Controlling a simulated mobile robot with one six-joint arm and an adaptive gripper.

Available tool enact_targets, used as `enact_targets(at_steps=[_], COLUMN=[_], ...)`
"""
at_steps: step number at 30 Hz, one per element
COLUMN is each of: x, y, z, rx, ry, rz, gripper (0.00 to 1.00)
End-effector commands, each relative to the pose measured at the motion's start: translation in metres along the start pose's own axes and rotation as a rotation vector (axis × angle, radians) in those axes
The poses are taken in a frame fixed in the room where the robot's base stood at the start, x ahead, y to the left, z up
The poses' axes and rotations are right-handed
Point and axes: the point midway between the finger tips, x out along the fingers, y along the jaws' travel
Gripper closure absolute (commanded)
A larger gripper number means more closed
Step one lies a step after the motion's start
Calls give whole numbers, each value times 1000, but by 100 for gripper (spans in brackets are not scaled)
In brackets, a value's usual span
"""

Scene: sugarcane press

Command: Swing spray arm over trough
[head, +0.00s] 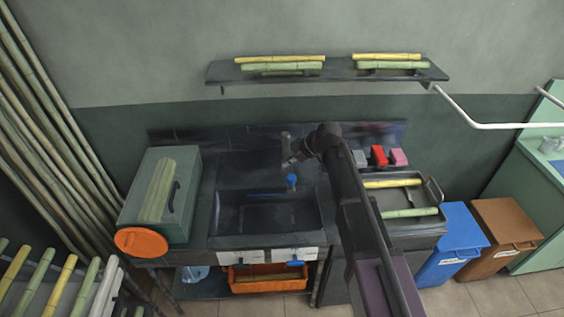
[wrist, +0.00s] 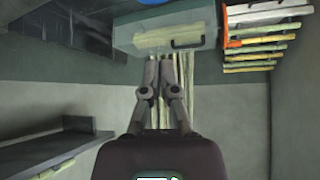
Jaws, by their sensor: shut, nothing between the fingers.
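The dark trough (head: 232,243) is a sunken basin in the middle of the counter. My arm hides the counter's right part.
A green box with a handle (head: 183,181) and an orange disc (head: 140,242) stand left of the trough. A wall shelf (head: 340,72) holds cane above. Right are a cane tray (head: 434,191), red block (head: 378,156), blue bin (head: 452,240) and brown bin (head: 505,235).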

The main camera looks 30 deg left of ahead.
Motion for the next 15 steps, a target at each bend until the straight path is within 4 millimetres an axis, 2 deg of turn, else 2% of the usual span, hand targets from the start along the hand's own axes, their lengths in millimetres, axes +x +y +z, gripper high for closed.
enact_targets(at_steps=[1, 6, 15], x=[-9, -22, -30], y=[0, 2, 3], z=[-2, -1, 1], rx=[1, 2, 2], ry=[0, 0, 0], rz=[1, 1, 1], gripper=[100, 100, 100])
